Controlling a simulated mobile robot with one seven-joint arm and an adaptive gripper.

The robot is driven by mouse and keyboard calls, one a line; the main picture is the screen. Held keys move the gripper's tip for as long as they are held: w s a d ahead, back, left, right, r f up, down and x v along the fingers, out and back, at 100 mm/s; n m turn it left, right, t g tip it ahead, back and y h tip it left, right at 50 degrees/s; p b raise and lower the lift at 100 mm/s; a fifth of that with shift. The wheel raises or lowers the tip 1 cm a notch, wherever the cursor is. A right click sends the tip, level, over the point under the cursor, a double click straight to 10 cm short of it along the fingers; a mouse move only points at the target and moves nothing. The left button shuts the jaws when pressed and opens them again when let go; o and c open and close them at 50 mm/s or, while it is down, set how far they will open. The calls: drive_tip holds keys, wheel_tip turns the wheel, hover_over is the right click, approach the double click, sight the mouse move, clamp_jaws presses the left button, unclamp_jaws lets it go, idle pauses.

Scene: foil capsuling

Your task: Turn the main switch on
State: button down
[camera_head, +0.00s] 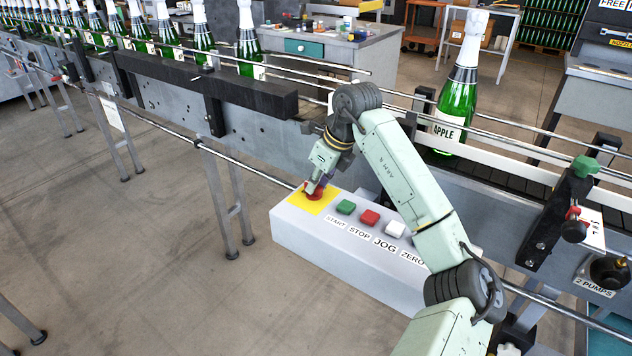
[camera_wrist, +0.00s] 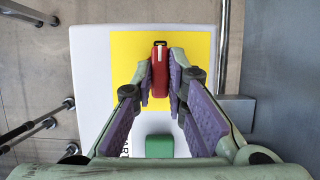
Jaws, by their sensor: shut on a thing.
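The main switch is a red rotary handle (camera_head: 315,194) on a yellow square plate (camera_head: 312,203) at the left end of a white control box. My gripper (camera_head: 313,187) reaches down onto this handle. In the wrist view the red handle (camera_wrist: 159,75) stands lengthwise up the picture on the yellow plate (camera_wrist: 130,60). The purple-padded fingers of my gripper (camera_wrist: 161,80) are closed on either side of it. The fingers hide part of the handle's sides. I cannot read any on or off marking.
Green START (camera_head: 346,207), red STOP (camera_head: 370,217) and white JOG (camera_head: 395,229) buttons sit beside the switch on the control box (camera_head: 340,262). Behind it runs a conveyor with green bottles (camera_head: 458,105).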

drive_tip(key=shift+f+m+b, duration=0.15)
drive_tip(key=shift+m+b, duration=0.15)
drive_tip(key=shift+b, duration=0.2)
drive_tip(key=m+h+b, duration=0.1)
drive_tip(key=m+b, duration=0.1)
drive_tip(key=b, duration=0.1)
drive_tip(key=shift+f+m+t, duration=0.15)
drive_tip(key=shift+m+t, duration=0.15)
drive_tip(key=shift+t, duration=0.1)
drive_tip(key=m+h+b, duration=0.1)
drive_tip(key=m+b, duration=0.1)
drive_tip(key=b, duration=0.1)
drive_tip(key=m+h+b, duration=0.1)
drive_tip(key=m+b, duration=0.2)
drive_tip(key=shift+s+a+m+t, duration=0.1)
drive_tip(key=shift+a+m+t, duration=0.1)
drive_tip(key=shift+m+t, duration=0.15)
drive_tip(key=m+h+b, duration=0.1)
drive_tip(key=m+b, duration=0.2)
drive_tip(key=m, duration=0.1)
drive_tip(key=shift+a+h+b, duration=0.1)
drive_tip(key=shift+h+b, duration=0.3)
drive_tip(key=shift+a+r+m+h+b, duration=0.15)
drive_tip(key=shift+m+h+b, duration=0.35)
drive_tip(key=shift+m, duration=0.75)
drive_tip(key=shift+d+r+m+h+b, duration=0.1)
drive_tip(key=shift+m+h+b, duration=0.2)
drive_tip(key=shift+m+b, duration=0.65)
drive_tip(key=shift+m, duration=0.45)
